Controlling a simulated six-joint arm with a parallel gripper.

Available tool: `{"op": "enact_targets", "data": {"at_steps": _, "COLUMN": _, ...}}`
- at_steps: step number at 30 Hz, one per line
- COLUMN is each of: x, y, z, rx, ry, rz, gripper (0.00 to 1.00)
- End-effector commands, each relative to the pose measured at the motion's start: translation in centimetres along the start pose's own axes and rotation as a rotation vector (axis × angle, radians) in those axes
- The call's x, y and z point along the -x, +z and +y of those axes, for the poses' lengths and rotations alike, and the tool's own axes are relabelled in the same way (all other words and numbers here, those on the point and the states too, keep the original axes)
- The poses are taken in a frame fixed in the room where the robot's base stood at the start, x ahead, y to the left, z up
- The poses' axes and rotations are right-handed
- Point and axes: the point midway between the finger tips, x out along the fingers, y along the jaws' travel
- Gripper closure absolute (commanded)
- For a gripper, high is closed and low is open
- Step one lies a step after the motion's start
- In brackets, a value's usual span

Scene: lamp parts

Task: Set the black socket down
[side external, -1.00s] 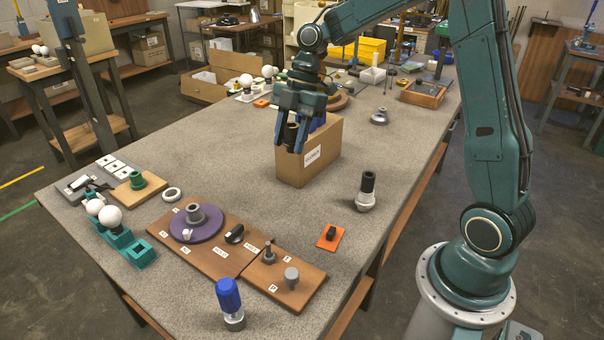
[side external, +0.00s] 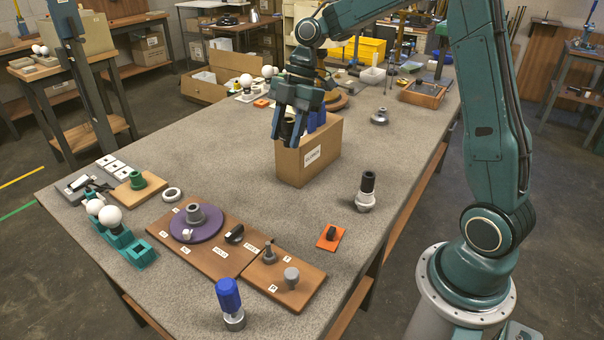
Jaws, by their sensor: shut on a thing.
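My gripper (side external: 288,138) points down at the left side of an open cardboard box (side external: 312,160) near the middle of the table. It is shut on the black socket (side external: 287,129), a small dark cylinder between the fingers at the box's rim height. The fingers partly cover the socket, and I cannot tell whether it is inside the box or just in front of its left wall. Blue things (side external: 317,119) show at the box's top behind the fingers. Another black-topped part with a grey base (side external: 366,190) stands upright on the table to the right.
Wooden boards hold a purple disc (side external: 196,226) and grey pegs (side external: 291,276). An orange plate (side external: 330,237), a blue-topped part (side external: 230,303), white bulbs (side external: 110,216) and a grey fitting (side external: 380,116) stand around. The grey table (side external: 215,135) is clear left of the box.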

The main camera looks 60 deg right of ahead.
Motion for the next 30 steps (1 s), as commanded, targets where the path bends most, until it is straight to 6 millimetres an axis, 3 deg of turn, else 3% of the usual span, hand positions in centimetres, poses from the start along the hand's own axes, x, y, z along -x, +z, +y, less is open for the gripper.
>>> {"op": "enact_targets", "data": {"at_steps": 8, "x": 0.1, "y": 0.5, "z": 4.8, "rx": -0.188, "ry": 0.08, "rz": 0.0, "gripper": 0.82}}
{"op": "enact_targets", "data": {"at_steps": 24, "x": 0.2, "y": 0.2, "z": 17.6, "rx": -0.769, "ry": 0.321, "rz": 0.0, "gripper": 0.82}}
{"op": "enact_targets", "data": {"at_steps": 30, "x": 0.2, "y": -0.2, "z": 20.4, "rx": -0.917, "ry": 0.382, "rz": 0.0, "gripper": 0.82}}
